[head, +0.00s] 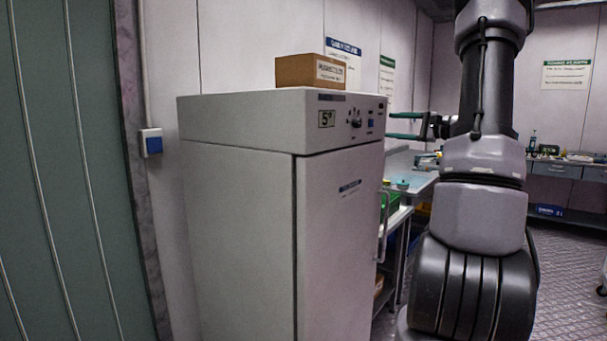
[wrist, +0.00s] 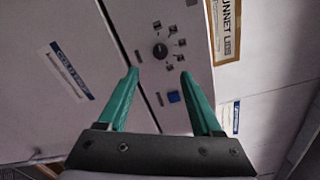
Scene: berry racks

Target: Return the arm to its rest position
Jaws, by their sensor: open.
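My gripper (head: 404,126) is at the upper middle of the head view, just right of the white cabinet's control panel, with its green fingers pointing left. In the wrist view my gripper (wrist: 158,82) is open, with its two green fingers apart and nothing between them. Beyond the fingers the wrist view shows the cabinet's panel with a black knob (wrist: 160,51) and a blue button (wrist: 173,97). My arm stands upright at the right of the head view and hides part of the room behind it.
The tall white cabinet (head: 245,220) stands left of my arm, its door shut, with a cardboard box (head: 310,71) on top. A metal work table (head: 408,179) with small items is behind it. A bench with drawers (head: 557,170) stands at the far right. Patterned floor (head: 570,265) is open at right.

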